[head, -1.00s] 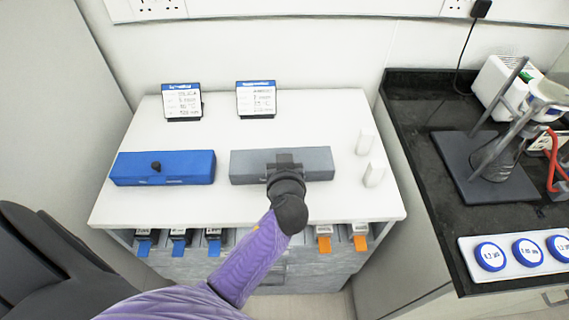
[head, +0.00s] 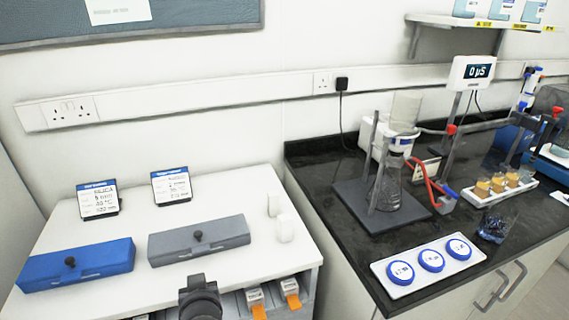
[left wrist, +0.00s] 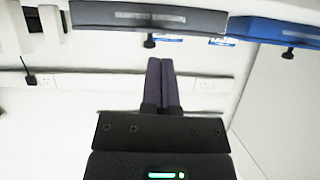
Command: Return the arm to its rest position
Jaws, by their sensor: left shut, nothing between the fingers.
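My left gripper (left wrist: 160,82) is shut and empty, its two dark fingers side by side in the left wrist view. In the head view only a dark part of my left arm (head: 200,298) shows at the bottom edge, in front of the grey box. The closed grey box (head: 199,240) with a black knob lies on the white cabinet top; it also shows in the left wrist view (left wrist: 150,18), apart from the fingers. The closed blue box (head: 76,264) lies to its left. My right gripper is not in view.
Two label cards (head: 172,186) stand behind the boxes, and white blocks (head: 285,228) stand to the right. Orange-tabbed items (head: 289,287) sit below the cabinet's front edge.

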